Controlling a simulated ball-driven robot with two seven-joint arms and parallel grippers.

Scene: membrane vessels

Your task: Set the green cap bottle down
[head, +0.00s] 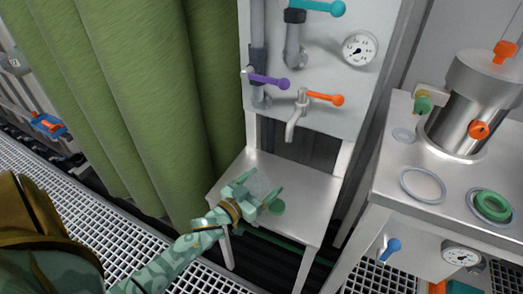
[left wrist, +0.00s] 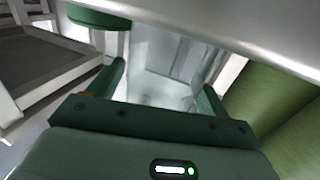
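A clear, see-through bottle body (head: 258,183) sits between the fingers of my left gripper (head: 261,191), over the small metal table (head: 305,205) below the wall panel. In the left wrist view the clear body (left wrist: 165,75) fills the gap between the two green fingers of my left gripper (left wrist: 165,88), which look shut on it. A round green piece, looking like a cap (head: 277,207), shows just beside the lower finger and at the top left of the wrist view (left wrist: 95,15). Its join to the bottle is hidden. I cannot tell whether the bottle touches the tabletop. My right gripper is not in view.
The wall panel (head: 338,112) carries an outlet tap (head: 293,128), coloured levers and a gauge (head: 360,48) above the table. A green curtain (head: 140,90) hangs at the left. At right, a steel bench (head: 400,165) holds a metal vessel (head: 465,115) and rings. The table's right part is clear.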

